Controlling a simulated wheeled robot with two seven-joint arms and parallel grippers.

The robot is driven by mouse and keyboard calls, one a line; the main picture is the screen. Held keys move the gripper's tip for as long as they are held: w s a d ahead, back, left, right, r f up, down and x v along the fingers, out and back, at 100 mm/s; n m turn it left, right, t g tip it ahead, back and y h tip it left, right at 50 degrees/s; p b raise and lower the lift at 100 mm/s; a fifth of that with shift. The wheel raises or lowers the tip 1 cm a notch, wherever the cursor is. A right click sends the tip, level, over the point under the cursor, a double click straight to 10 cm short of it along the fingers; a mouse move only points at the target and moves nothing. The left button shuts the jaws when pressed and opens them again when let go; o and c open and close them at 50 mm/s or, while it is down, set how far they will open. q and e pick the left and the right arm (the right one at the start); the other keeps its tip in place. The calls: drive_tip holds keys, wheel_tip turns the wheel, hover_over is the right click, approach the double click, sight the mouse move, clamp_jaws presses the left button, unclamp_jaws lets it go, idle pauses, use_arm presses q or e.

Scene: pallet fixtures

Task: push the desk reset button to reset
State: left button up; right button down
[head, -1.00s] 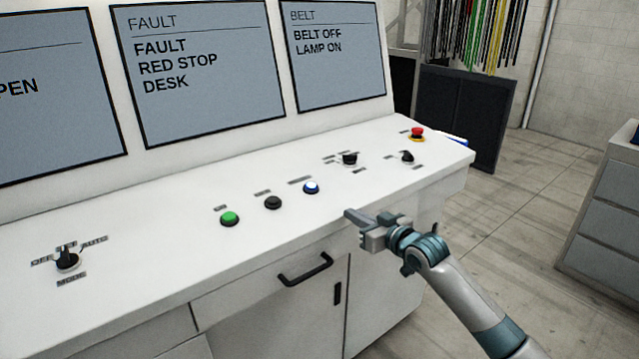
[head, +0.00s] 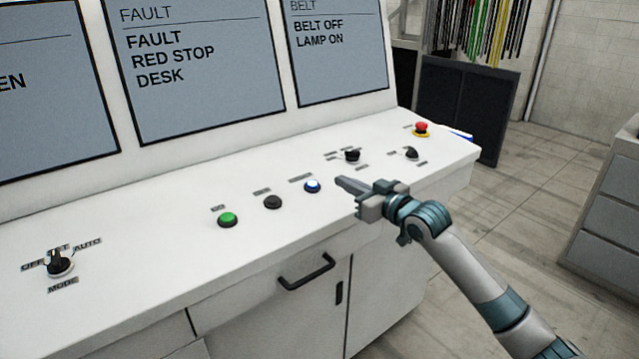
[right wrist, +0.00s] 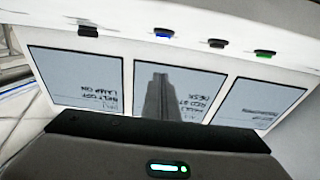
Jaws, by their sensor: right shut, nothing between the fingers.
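The desk has a row of three push buttons: a green button (head: 228,220), a black button (head: 272,202) and a blue button with a pale ring (head: 312,186). Their labels are too small to read, so I cannot confirm by text which is reset. My right gripper (head: 341,181) is shut and empty. Its tips point left, just right of the blue button and apparently apart from it. The right wrist view, upside down, shows the shut fingers (right wrist: 158,92) and the blue button (right wrist: 162,33). My left gripper is not in view.
The white desk (head: 150,258) also holds a mode knob (head: 60,262), two dark knobs (head: 352,156) and (head: 411,153), and a red stop button (head: 421,128). The middle screen (head: 200,100) reads FAULT, RED STOP, DESK. A black drawer handle (head: 306,272) juts from the front.

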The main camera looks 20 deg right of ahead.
drive_tip(key=p, duration=0.4)
hover_over(320, 195)
drive_tip(key=shift+s+f, duration=0.3)
drive_tip(key=shift+s, duration=0.1)
drive_tip(key=f, duration=0.1)
drive_tip(key=f+p, duration=0.1)
drive_tip(key=f, duration=0.1)
drive_tip(key=shift+w, duration=0.35)
drive_tip(key=shift+a+f, duration=0.1)
drive_tip(key=shift+f, duration=0.6)
